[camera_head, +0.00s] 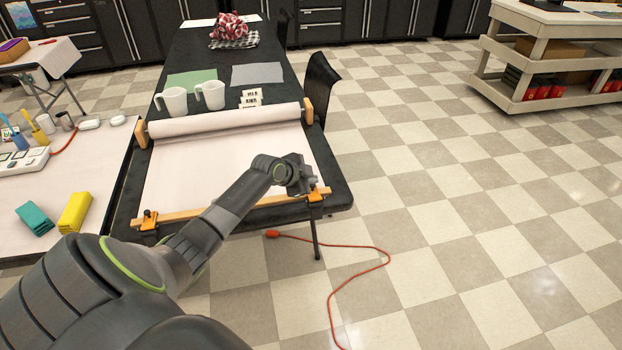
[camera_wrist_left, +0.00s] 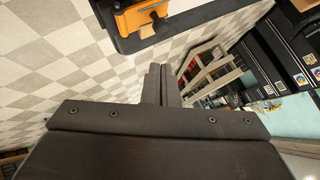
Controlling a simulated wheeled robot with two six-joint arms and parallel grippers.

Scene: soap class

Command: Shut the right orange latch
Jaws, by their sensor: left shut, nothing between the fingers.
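The right orange latch (camera_head: 316,195) is at the right end of the wooden bar along the near edge of the paper-covered board. The left orange latch (camera_head: 149,220) is at the bar's other end. My left gripper (camera_head: 304,188) is over the bar's right end, close to the right latch. Its fingers (camera_wrist_left: 160,82) are together and empty. My right gripper is out of view.
A paper roll (camera_head: 225,119) lies across the board's far side. White cups (camera_head: 173,102) and small cards (camera_head: 250,97) stand behind it. A black chair (camera_head: 321,84) is at the right. A red cord (camera_head: 345,250) lies on the floor. The floor at right is largely clear.

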